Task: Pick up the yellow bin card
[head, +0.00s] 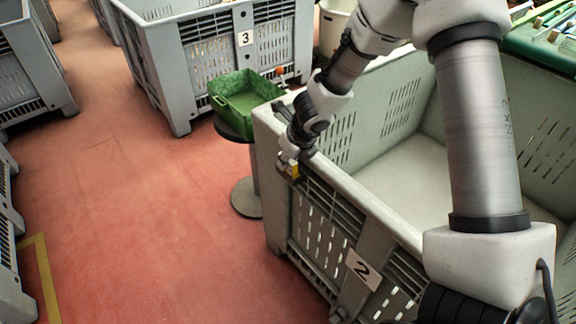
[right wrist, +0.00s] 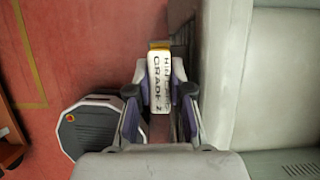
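The yellow bin card (head: 294,172) is at the outer side of the grey crate marked 2 (head: 345,185), just below its rim near the left corner. My right gripper (head: 288,160) reaches down to it from above. In the right wrist view the card (right wrist: 160,82) shows a pale face with dark lettering and a yellow far end. It lies between the two fingers of my right gripper (right wrist: 160,75), which appear to touch both its sides. Whether the card still touches the crate is hidden. My left gripper is in neither view.
A green tray (head: 243,101) stands on a round-based stand (head: 247,197) beside the crate. A grey crate marked 3 (head: 190,60) is behind it. More grey crates (head: 35,70) line the left. The red floor (head: 140,220) between is clear.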

